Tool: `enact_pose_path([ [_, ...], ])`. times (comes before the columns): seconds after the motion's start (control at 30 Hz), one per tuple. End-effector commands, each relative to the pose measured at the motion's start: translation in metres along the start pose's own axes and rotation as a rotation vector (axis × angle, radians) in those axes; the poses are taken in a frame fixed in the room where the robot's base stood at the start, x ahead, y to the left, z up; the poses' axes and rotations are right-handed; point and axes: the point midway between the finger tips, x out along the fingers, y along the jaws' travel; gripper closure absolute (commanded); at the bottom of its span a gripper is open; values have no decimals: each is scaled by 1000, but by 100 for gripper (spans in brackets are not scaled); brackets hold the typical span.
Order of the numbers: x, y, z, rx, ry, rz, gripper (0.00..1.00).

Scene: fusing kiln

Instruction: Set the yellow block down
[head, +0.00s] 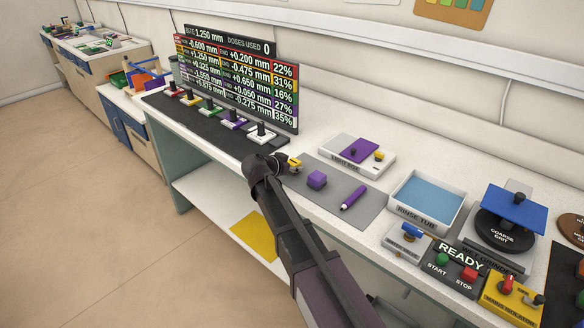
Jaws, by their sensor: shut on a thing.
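The yellow block (294,161) shows as a small patch of yellow at the end of my arm, at the top left of the grey mat (345,221). My gripper (290,164) is shut on it; the dark fingers and wrist hide much of the block. I cannot tell whether the block touches the mat or hangs just above it. A purple block (316,180) sits on the mat just right of my gripper. A purple rod (353,198) lies further right on the same mat.
Behind the mat is a white board (335,143) with a purple plate and a yellow piece. A rinse tub (428,197) stands to the right, a control panel (455,265) beyond. Several levers stand on a black strip (208,129) below the display (238,80). The mat's front is clear.

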Motion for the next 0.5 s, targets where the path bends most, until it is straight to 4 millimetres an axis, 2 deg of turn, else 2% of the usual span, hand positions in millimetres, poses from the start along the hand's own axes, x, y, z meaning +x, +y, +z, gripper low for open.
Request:
enact_pose_path([
  [0.2,2,0,3,0,0,0,100],
  [0.23,2,0,3,0,0,0,41],
  [0.3,1,0,3,0,0,0,20],
  [0.33,1,0,2,0,0,0,11],
  [0.5,1,0,2,0,0,0,9],
])
